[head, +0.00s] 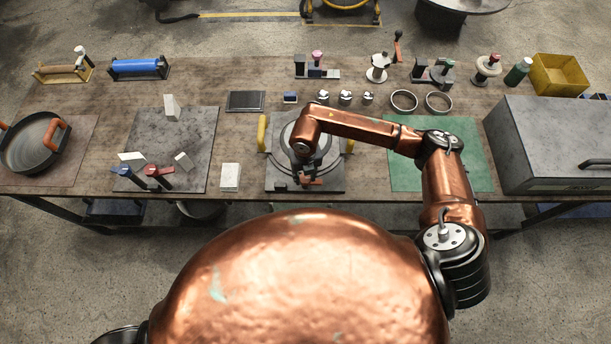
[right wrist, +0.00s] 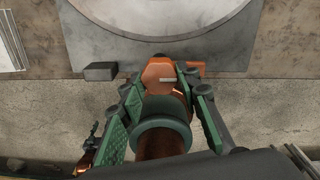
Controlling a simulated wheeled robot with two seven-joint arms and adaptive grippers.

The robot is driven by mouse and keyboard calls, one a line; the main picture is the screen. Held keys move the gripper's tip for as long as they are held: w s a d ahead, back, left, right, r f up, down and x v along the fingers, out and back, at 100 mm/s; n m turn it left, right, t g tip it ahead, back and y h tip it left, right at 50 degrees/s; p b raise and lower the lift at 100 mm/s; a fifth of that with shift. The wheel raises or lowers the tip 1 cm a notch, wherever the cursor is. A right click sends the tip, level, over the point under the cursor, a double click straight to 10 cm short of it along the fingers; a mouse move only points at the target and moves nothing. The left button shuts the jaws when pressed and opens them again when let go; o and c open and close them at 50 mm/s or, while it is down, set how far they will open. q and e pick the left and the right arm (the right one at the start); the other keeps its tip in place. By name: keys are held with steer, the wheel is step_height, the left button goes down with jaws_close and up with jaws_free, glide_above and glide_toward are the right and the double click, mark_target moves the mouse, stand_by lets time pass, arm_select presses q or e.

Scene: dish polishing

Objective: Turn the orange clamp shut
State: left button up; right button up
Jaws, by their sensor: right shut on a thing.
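The orange clamp (head: 313,182) sits at the front edge of a dark square base plate (head: 276,183) with a round grey disc on it. The clamp (right wrist: 159,73) also shows in the right wrist view, in front of the disc (right wrist: 155,18). My right gripper (right wrist: 160,80) has its green fingers on both sides of the clamp's orange end and is shut on it. In the head view my copper arm covers much of the disc and most of this gripper. My left gripper is not in view.
Yellow handles (head: 262,133) stand at the disc's sides. A white block (head: 230,177) lies left of the base plate, and a green mat (head: 467,170) lies to its right. A large grey box (head: 545,125) fills the right end. Stamps and rings line the back.

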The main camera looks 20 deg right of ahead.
mark_target(306, 178)
steer(key=shift+c, duration=0.6)
steer(key=shift+f+n+b, duration=0.1)
steer(key=shift+n+b, duration=0.3)
steer(key=shift+b, duration=0.15)
steer(key=n+b, duration=1.3)
steer(key=b, duration=0.3)
steer(key=shift+w+f+n, duration=0.1)
steer(key=shift+f+n, duration=0.05)
steer(key=shift+n, duration=0.15)
steer(key=shift+r+n+b, duration=0.25)
steer(key=shift+n+b, duration=1.55)
steer(key=o, duration=1.2)
steer(key=shift+d, duration=0.1)
steer(key=shift+c, duration=0.2)
steer(key=shift+r, duration=0.1)
step_height(306, 178, up, 12)
